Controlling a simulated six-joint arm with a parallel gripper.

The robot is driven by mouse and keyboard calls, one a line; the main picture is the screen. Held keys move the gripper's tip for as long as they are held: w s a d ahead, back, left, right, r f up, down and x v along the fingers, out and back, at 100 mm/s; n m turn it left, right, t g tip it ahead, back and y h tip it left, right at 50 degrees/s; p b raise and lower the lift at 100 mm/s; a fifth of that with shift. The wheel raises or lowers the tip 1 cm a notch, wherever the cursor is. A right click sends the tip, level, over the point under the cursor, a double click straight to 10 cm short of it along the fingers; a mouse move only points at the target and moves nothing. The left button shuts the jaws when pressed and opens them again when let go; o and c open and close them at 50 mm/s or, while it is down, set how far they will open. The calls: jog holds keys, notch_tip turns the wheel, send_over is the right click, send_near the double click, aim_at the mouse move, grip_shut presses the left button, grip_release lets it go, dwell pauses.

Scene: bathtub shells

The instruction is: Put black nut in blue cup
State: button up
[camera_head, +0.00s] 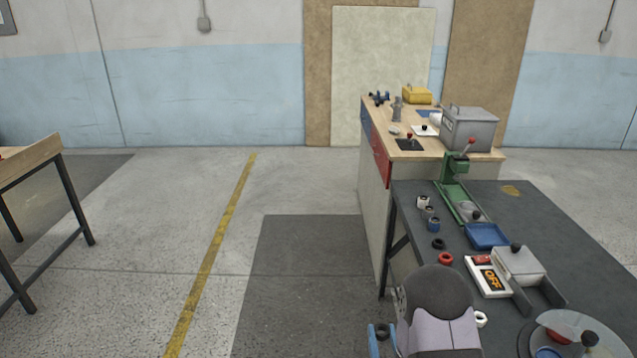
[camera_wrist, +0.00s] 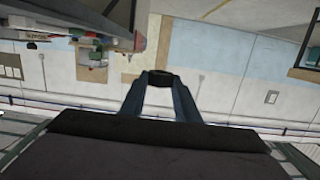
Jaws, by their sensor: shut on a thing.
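My gripper (camera_head: 380,332) has blue fingers and is at the left edge of the dark table. In the wrist view, its fingertips (camera_wrist: 160,80) are shut on a small black nut (camera_wrist: 160,75), held clear of any surface. The held black nut (camera_head: 382,331) also shows small in the head view. A small blue cup (camera_head: 433,225) stands on the table farther back, apart from the gripper. Its inside is too small to make out. Another black ring-shaped piece (camera_head: 438,243) lies just in front of the cup.
A red ring (camera_head: 445,258) and a white ring (camera_head: 480,319) lie nearer. A green press (camera_head: 458,190), blue tray (camera_head: 487,236) and "OFF" panel (camera_head: 490,280) stand to the right. The floor left of the table is clear.

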aim_at(383, 336)
jog(key=shift+r+p, duration=1.1)
jog(key=shift+r, duration=0.6)
jog(key=shift+f, duration=0.15)
jog(key=shift+d+f+b, duration=0.2)
jog(key=shift+f+b, duration=0.4)
jog(key=shift+b, duration=0.2)
jog(key=w+b, duration=0.1)
jog(key=b, duration=0.1)
jog(key=w+d+f+b, duration=0.1)
jog(key=b, duration=0.1)
jog(key=shift+d+f+h, duration=0.1)
jog(key=shift+d+h, duration=0.1)
jog(key=shift+h, duration=0.1)
jog(key=w+d+r+m+g+h+b, duration=0.2)
jog(key=d+r+m+h+b, duration=0.25)
jog(key=d, duration=0.45)
jog(key=w+d+r+m+g+h+b, duration=0.2)
jog(key=d+r+m+h+b, duration=0.3)
jog(key=d, duration=0.4)
jog(key=s+d+f+m+g+h, duration=0.4)
jog(key=d+f+g+h, duration=0.1)
jog(key=d+f+g, duration=0.1)
jog(key=shift+s+d+f+p, duration=0.2)
jog(key=shift+d+p, duration=0.1)
jog(key=shift+d, duration=0.3)
